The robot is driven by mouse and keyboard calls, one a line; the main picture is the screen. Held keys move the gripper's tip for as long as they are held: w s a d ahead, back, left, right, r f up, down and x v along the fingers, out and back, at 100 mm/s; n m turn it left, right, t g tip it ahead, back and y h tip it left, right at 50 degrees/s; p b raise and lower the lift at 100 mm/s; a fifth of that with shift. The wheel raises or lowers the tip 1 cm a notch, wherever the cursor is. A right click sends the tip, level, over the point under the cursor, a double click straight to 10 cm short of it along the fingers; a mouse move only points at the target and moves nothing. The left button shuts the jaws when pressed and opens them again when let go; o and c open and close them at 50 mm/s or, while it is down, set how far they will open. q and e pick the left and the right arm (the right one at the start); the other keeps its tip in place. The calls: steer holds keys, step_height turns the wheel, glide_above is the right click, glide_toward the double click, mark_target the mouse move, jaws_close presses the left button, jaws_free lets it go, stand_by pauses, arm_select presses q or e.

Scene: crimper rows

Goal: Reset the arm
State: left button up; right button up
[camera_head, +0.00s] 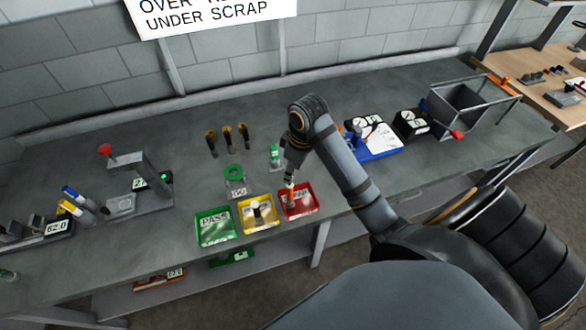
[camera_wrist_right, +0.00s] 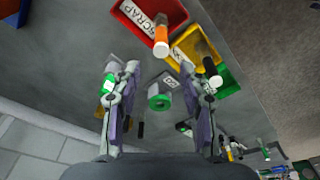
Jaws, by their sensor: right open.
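My right arm comes in from the lower right of the head view and bends down over the bench. Its gripper (camera_head: 291,172) hangs above the red SCRAP tray (camera_head: 311,208), partly hidden by the wrist. In the right wrist view the two fingers of the gripper (camera_wrist_right: 150,75) are wide apart with nothing between them. An orange and white cylinder (camera_wrist_right: 161,42) shows at the red tray (camera_wrist_right: 126,10), beyond the fingertips. My left gripper is in neither view.
The yellow tray (camera_head: 243,227) and green PASS tray (camera_head: 203,240) stand left of the red tray. A green ring (camera_head: 234,171), a green-topped bottle (camera_head: 274,153) and several dark upright tools (camera_head: 228,136) stand behind. A blue-based gauge (camera_head: 378,143) and metal bin (camera_head: 462,103) stand right.

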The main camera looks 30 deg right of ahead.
steer(key=s+a+f+m+t+h, duration=0.1)
steer(key=s+f+m, duration=0.2)
steer(key=s, duration=0.4)
steer(key=s+a+f+m+t+h, duration=0.1)
steer(key=s+f+m, duration=0.15)
steer(key=s, duration=0.45)
steer(key=s+d+f+g+b, duration=0.1)
steer(key=d+f+b, duration=0.15)
steer(key=f, duration=1.35)
steer(key=s+d+f+b, duration=0.1)
steer(key=f+b, duration=0.2)
steer(key=f, duration=1.4)
steer(key=s+f+g+b, duration=0.1)
steer(key=s+f+b, duration=0.3)
steer(key=s+f, duration=1.4)
step_height(320, 180, down, 2)
steer(key=shift+s+d+f, duration=0.1)
steer(key=shift+s+d, duration=0.05)
steer(key=shift+d, duration=0.25)
steer(key=shift+m, duration=0.25)
